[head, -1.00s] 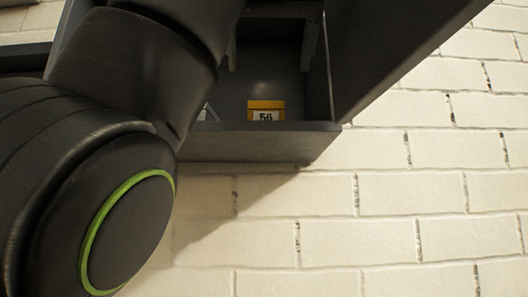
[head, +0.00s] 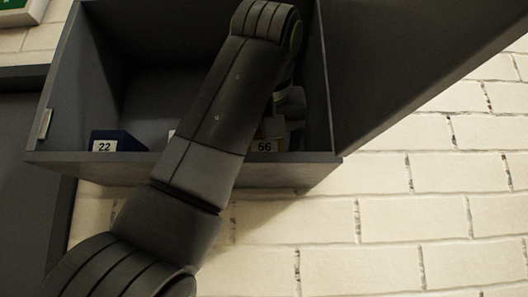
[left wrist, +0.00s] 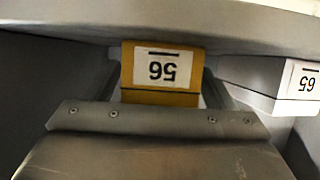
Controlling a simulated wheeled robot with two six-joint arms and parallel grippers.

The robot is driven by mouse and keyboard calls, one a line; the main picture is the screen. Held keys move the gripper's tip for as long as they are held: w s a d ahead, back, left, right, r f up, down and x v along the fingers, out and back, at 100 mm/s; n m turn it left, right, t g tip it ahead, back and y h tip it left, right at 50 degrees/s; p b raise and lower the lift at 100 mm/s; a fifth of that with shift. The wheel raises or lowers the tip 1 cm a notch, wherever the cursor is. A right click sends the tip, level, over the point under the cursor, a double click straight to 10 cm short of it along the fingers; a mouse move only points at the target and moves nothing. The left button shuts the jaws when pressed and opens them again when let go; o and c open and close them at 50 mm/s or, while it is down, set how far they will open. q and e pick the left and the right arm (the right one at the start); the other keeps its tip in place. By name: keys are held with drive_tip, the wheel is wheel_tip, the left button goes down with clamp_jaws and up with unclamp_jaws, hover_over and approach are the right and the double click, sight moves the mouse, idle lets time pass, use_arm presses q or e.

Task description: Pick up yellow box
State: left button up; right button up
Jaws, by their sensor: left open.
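The yellow box (head: 265,146) with a white "56" label stands in the open dark grey cabinet near its front right. My left arm crosses in front and hides most of it in the head view. In the left wrist view the yellow box (left wrist: 125,72) is close ahead, its label upside down. My left gripper (left wrist: 162,92) is open, with a finger showing on either side of the box. Whether the fingers touch it cannot be told. My right gripper is not in view.
A dark blue box (head: 118,141) labelled "22" stands at the cabinet's left. A white box (left wrist: 255,80) with a number label is beside the yellow box. The cabinet's front lip (head: 100,165) and its open door (head: 400,50) bound the space.

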use_arm(q)
drive_tip(key=shift+w, duration=0.2)
drive_tip(key=shift+s+d, duration=0.1)
drive_tip(key=shift+s, duration=0.2)
drive_tip(key=c, duration=0.6)
drive_tip(key=shift+w, duration=0.1)
drive_tip(key=c, duration=0.5)
drive_tip(key=shift+o, duration=0.2)
drive_tip(key=shift+r, duration=0.1)
drive_tip(key=shift+r, duration=0.55)
wheel_tip(320, 180, up, 8)
drive_tip(key=p, duration=0.5)
drive_tip(key=shift+f, duration=0.25)
drive_tip(key=shift+r+p, duration=0.55)
drive_tip(key=shift+r, duration=0.1)
